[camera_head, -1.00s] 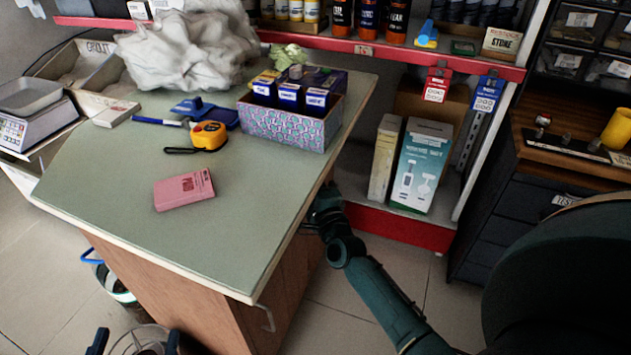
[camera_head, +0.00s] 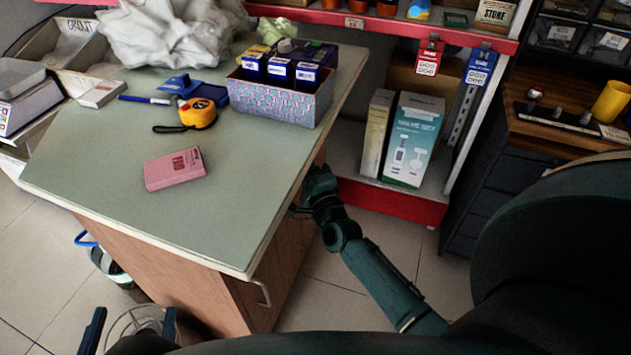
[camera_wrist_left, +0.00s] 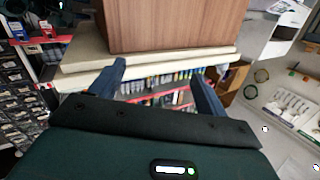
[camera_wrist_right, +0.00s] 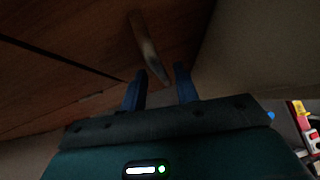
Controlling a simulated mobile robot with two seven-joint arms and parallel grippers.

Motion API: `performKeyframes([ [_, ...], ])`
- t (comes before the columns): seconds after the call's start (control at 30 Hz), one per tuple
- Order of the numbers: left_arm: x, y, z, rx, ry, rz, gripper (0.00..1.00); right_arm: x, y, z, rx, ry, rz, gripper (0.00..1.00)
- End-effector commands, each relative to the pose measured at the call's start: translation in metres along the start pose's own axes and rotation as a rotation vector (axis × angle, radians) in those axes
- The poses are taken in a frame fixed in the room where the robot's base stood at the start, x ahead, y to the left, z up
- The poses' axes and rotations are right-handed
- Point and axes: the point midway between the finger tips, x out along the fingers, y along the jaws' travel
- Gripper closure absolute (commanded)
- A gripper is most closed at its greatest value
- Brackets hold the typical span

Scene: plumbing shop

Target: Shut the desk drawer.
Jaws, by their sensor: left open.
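The desk (camera_head: 215,200) has a green top and brown wooden sides. A pale bar handle (camera_head: 262,293) sticks out from its right side, below the near corner. How far the drawer stands out is hidden under the top. My right gripper (camera_wrist_right: 160,72) is beside the desk's right side, its fingers partly apart and empty. In the right wrist view a handle (camera_wrist_right: 147,48) on a dark wooden front (camera_wrist_right: 70,50) is just beyond the fingertips; contact is unclear. My left gripper (camera_head: 130,325) is open and empty, low before the desk; it also shows in the left wrist view (camera_wrist_left: 158,75).
On the desktop are a pink box (camera_head: 174,168), a tape measure (camera_head: 198,112) and a patterned bin (camera_head: 275,105) of dark boxes. A red-edged shelf (camera_head: 390,200) stands behind my right arm. A bucket (camera_head: 112,268) is on the floor at left. Tiled floor lies between desk and drawers at right.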

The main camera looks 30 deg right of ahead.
Motion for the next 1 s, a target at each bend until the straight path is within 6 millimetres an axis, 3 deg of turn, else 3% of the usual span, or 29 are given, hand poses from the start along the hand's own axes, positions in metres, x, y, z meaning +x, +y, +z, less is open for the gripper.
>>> performKeyframes([
  [0.3,-0.003,-0.003,0.0,-0.036,-0.09,-0.006,0.24,-0.072,-0.004,0.0,-0.001,0.001,-0.007,0.7],
  [0.5,-0.004,-0.003,0.002,-0.043,-0.118,-0.002,0.24,-0.102,-0.005,0.0,0.0,0.002,-0.013,0.7],
  [1.0,-0.005,-0.005,0.003,-0.043,-0.129,-0.004,0.24,-0.112,-0.006,0.0,0.0,0.002,-0.017,0.7],
])
